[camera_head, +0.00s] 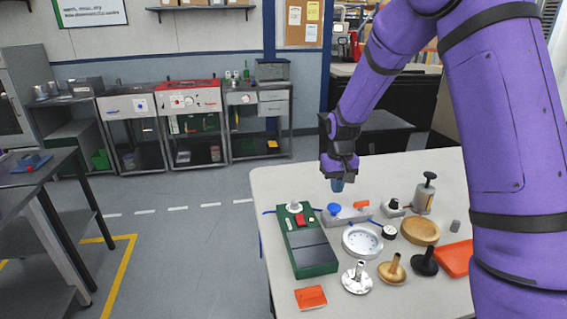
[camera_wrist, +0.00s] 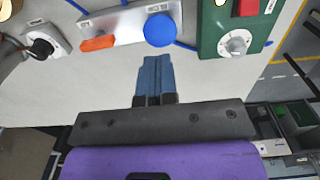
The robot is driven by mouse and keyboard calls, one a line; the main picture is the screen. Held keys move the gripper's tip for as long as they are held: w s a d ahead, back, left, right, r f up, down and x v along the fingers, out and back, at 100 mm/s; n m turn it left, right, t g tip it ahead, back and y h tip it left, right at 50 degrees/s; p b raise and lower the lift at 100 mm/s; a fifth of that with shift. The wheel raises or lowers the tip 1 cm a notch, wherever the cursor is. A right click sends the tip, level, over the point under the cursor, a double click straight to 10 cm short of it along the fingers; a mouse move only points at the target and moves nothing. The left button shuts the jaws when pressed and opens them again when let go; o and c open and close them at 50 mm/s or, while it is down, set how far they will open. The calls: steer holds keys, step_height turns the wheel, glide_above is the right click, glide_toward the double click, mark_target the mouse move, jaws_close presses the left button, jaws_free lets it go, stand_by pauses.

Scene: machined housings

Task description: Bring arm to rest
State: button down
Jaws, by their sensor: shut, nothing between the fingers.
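My gripper (camera_head: 337,185) hangs at the end of my purple arm, over the far part of the white table (camera_head: 275,185). Its blue fingers point down and are shut with nothing between them. In the wrist view my gripper (camera_wrist: 157,62) shows with both fingers pressed together over bare table. A grey metal block (camera_head: 342,218) with a blue round knob and an orange handle lies just beyond the fingertips and apart from them. A green box (camera_head: 310,258) with a red switch and a grey dial stands beside it.
An orange tray (camera_head: 456,258) lies at right. The floor left of the table is open.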

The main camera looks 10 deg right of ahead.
steer(key=s+r+t, duration=0.3)
steer(key=s+r, duration=1.1)
steer(key=r, duration=0.4)
steer(key=s+r+t, duration=0.1)
steer(key=s+r, duration=0.2)
steer(key=s, duration=0.6)
steer(key=s+r+t, duration=0.1)
steer(key=s+r, duration=0.1)
steer(key=s, duration=0.8)
steer(key=shift+s+d+r, duration=0.15)
steer(key=shift+d+r, duration=0.05)
steer(key=shift+r, duration=0.2)
